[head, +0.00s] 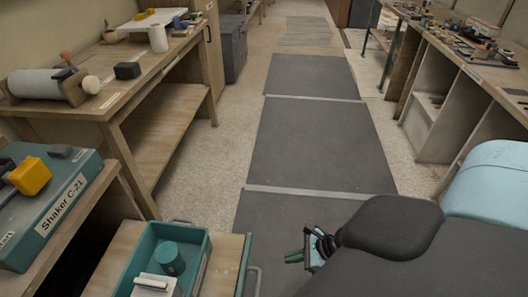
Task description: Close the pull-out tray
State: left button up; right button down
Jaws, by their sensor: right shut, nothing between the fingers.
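The pull-out tray (227,260) is a wooden board at the bottom of the head view, standing out to the right from below the left bench. It has a teal front edge with a metal handle (256,281) on its right side. A teal bin (203,246) stands on it, holding a teal round-topped item (171,258) and a white block (152,284). My right gripper (291,257), with green fingertips, is shut and empty. In the picture it is to the right of the handle, apart from it. My left gripper is out of view.
A teal shaker box (62,208) with a yellow block (30,176) sits on the left bench. A wooden workbench (125,92) stands behind it. Dark floor mats (310,140) run along the open aisle. A cluttered bench (450,52) lines the right side.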

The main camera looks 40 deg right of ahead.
jog(key=b, duration=0.3)
send_near(247, 266)
notch_tip(247, 266, down, 4)
jog(key=w+a, duration=0.2)
jog(key=w, duration=0.1)
jog(key=shift+w+a+r, duration=0.1)
jog(key=shift+a+r, duration=0.15)
jog(key=shift+a, duration=0.15)
jog(key=shift+p, duration=0.3)
